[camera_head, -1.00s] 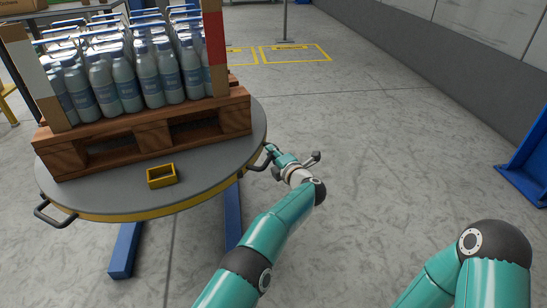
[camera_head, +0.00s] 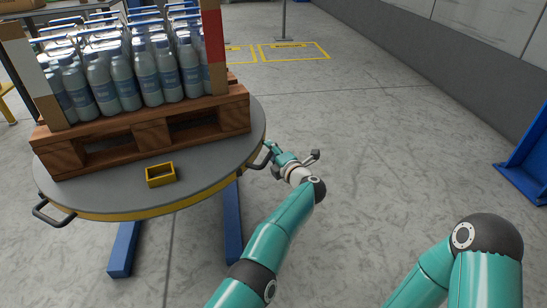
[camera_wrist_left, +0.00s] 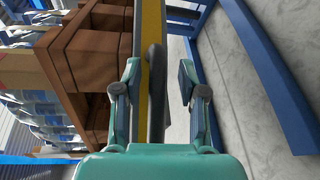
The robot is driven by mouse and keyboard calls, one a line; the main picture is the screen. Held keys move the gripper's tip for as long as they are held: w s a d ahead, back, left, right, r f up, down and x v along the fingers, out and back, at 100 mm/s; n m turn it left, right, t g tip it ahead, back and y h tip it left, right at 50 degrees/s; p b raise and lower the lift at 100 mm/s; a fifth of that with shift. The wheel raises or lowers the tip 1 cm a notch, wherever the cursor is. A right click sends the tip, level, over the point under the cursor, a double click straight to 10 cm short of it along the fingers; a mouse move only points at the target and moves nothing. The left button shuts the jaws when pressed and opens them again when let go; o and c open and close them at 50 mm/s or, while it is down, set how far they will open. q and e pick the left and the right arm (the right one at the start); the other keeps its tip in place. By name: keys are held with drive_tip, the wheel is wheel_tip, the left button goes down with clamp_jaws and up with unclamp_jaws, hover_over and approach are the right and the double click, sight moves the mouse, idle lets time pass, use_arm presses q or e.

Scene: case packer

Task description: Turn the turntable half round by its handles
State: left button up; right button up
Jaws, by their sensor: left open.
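The round grey turntable (camera_head: 215,170) with a yellow rim stands at the left in the head view. One dark handle (camera_head: 262,160) is on its right edge. Another handle (camera_head: 45,213) is on its front left edge. My left gripper (camera_head: 271,149) is at the right handle. In the left wrist view the open fingers of my left gripper (camera_wrist_left: 160,74) stand on either side of the dark handle bar (camera_wrist_left: 156,100), with a gap on the right side. The yellow rim (camera_wrist_left: 150,30) runs beside it. My right gripper is outside the views.
A wooden pallet (camera_head: 150,134) with many bottles (camera_head: 150,80) and corner boards sits on the turntable. A small yellow box (camera_head: 160,175) lies on its front part. Blue legs (camera_head: 124,250) stand below. A blue object (camera_head: 528,165) is at the right. The floor between is clear.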

use_arm(q)
drive_tip(key=shift+d, duration=0.1)
drive_tip(key=f+v, duration=0.1)
drive_tip(key=v, duration=0.6)
drive_tip(key=shift+s+r, duration=0.2)
drive_tip(key=shift+r, duration=0.3)
